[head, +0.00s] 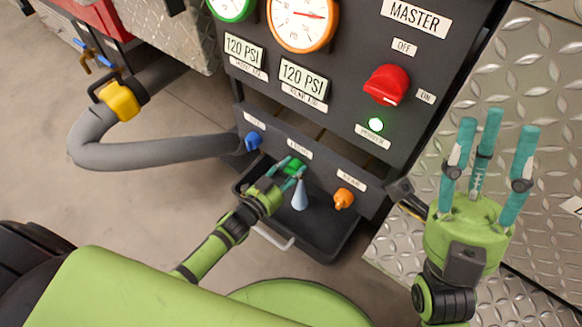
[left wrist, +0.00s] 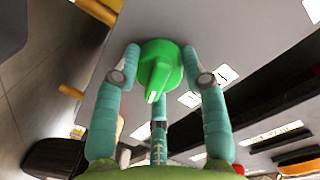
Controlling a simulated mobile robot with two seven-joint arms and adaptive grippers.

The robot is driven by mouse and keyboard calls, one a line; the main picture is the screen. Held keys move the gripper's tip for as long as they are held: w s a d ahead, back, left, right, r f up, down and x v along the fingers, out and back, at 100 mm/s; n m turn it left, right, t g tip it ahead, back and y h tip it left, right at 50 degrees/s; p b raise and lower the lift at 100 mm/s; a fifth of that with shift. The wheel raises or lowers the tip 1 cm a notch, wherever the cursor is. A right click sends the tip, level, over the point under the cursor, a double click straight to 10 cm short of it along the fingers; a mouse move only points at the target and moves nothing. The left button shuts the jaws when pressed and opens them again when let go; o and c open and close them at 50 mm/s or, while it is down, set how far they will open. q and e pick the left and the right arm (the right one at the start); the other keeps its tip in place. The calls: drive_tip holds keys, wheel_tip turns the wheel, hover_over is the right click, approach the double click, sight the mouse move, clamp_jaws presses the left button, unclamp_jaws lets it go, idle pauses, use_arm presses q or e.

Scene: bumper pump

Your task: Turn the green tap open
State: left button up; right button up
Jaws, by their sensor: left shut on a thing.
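The green tap (head: 296,166) is the middle one of three on the lower front ledge of the dark pump panel. My left gripper (head: 290,172) reaches it from the front and partly hides it. In the left wrist view the green knob (left wrist: 160,68) sits between my teal fingers, with a pale pointer mark toward the camera. The left gripper is shut on it. A pale blue cone (head: 300,195), like a spray of water, shows just below the tap. My right gripper (head: 490,165) is empty, with its fingers spread and pointing up, right of the panel.
A blue tap (head: 253,140) and an orange tap (head: 343,199) flank the green one. A black tray (head: 325,245) lies below. The red master switch (head: 386,85) sits above a lit green lamp (head: 376,124). A grey hose (head: 150,153) runs left.

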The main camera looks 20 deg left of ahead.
use_arm(q)
drive_tip(key=shift+w+d+r+m, duration=0.1)
drive_tip(key=shift+r+m, duration=0.1)
drive_tip(key=shift+m, duration=0.55)
drive_tip(key=shift+w+r+m, duration=0.1)
drive_tip(key=shift+r+m, duration=0.1)
drive_tip(key=shift+m, duration=0.55)
drive_tip(key=o, duration=1.2)
drive_tip(key=shift+s+d, duration=0.1)
drive_tip(key=shift+c, duration=0.2)
drive_tip(key=shift+f, duration=0.15)
drive_tip(key=shift+s+f, duration=0.1)
drive_tip(key=shift+s, duration=0.2)
drive_tip(key=v, duration=1.1)
drive_tip(key=shift+s, duration=0.3)
